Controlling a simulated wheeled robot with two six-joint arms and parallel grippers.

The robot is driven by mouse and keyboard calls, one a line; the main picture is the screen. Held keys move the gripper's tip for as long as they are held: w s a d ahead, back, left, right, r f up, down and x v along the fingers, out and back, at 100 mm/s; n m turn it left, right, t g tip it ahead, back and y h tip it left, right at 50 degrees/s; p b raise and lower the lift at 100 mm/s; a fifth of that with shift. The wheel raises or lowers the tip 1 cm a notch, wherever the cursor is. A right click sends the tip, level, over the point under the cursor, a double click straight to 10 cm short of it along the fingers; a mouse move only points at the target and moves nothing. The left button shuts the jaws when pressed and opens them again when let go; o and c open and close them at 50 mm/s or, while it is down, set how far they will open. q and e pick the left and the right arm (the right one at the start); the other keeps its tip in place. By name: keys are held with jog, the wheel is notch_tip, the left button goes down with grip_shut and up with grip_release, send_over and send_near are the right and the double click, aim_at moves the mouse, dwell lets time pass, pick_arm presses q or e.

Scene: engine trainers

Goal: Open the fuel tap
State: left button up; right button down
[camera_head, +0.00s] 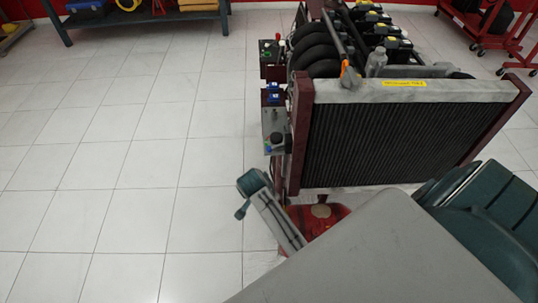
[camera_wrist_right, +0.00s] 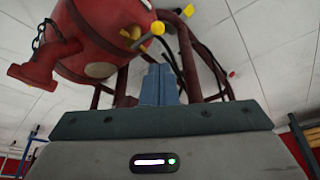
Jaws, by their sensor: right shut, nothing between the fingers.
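In the right wrist view, a red tank (camera_wrist_right: 92,35) fills the upper left, with a red neck (camera_wrist_right: 42,62) and a chain on its left side. A small yellow handle (camera_wrist_right: 152,36), which looks like the fuel tap, sits at the tank's right side. My right gripper (camera_wrist_right: 160,70) is shut and empty, its blue fingers pointing up below the yellow handle and apart from it in the picture. In the head view the red tank (camera_head: 318,217) shows low beside the engine stand, partly hidden by my own body. The tap cannot be made out there. My left gripper is not seen.
The engine trainer's radiator (camera_head: 405,140) stands just behind the tank in a dark red frame. A control box (camera_head: 275,125) hangs on its left side. Dark red tubes (camera_wrist_right: 190,65) and hoses run behind my right fingers. The tiled floor (camera_head: 120,180) at left is clear.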

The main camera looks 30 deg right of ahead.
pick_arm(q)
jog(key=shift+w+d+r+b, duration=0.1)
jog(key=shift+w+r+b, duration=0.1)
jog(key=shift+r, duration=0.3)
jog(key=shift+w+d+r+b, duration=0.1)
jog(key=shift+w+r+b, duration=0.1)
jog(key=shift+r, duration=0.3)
pick_arm(e)
jog(key=x, duration=0.9)
jog(key=shift+d+f, duration=0.15)
jog(key=shift+f, duration=0.1)
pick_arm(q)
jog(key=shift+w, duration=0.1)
